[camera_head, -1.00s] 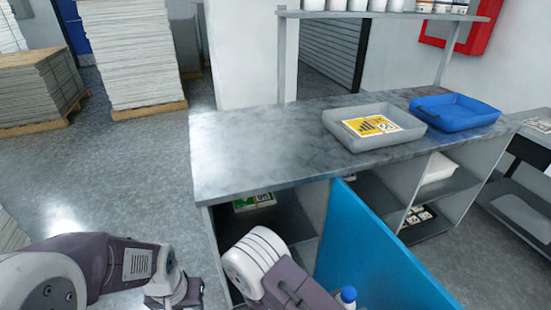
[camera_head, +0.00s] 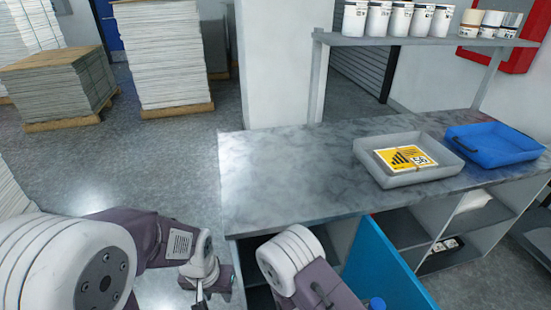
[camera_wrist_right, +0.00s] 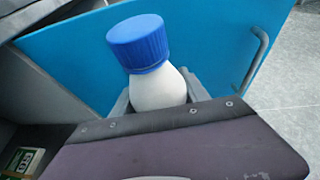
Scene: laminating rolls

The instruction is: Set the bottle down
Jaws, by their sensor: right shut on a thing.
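The bottle has a white body (camera_wrist_right: 158,90) and a ribbed blue cap (camera_wrist_right: 138,43), and looks tilted in the right wrist view. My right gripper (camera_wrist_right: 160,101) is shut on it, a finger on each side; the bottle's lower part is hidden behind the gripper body. In the head view only the blue cap (camera_head: 377,304) shows at the bottom edge, in front of the counter and below its top. My left gripper (camera_head: 205,288) is low in the head view, left of the counter; its fingers are too unclear to judge.
The grey counter top (camera_head: 290,170) is bare on its left half. A grey tray (camera_head: 408,178) with a yellow card pack and a blue tray (camera_head: 493,146) stand on its right. A blue panel (camera_head: 385,270) stands open at the front, beside the bottle. A shelf (camera_head: 420,41) of tubs is above.

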